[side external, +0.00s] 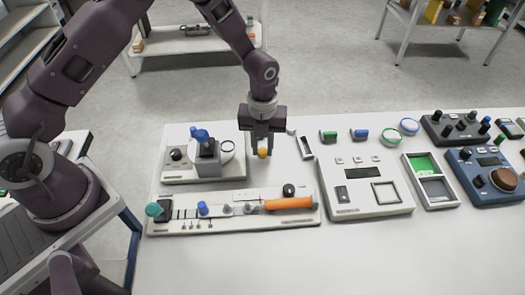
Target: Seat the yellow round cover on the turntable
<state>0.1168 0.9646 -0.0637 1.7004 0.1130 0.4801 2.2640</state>
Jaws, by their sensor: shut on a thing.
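My gripper (262,149) points down over the white table, just right of a white-based device with a grey block (208,165) and blue knobs. It is shut on the yellow round cover (263,154), which shows small and yellow between and below the fingertips. Whether the cover touches the table is too small to tell. A pale round disc (227,146) with a dark rim sits on the device's base, partly behind the grey block. It may be the turntable, but I cannot tell for sure.
A white board (232,222) in front holds an orange-handled tool (290,203), a teal knob (153,209) and small pegs. Right of my gripper are a white scale-like unit (365,208), a green-and-grey tray (432,205) and dark control boxes (490,160). The front right table is clear.

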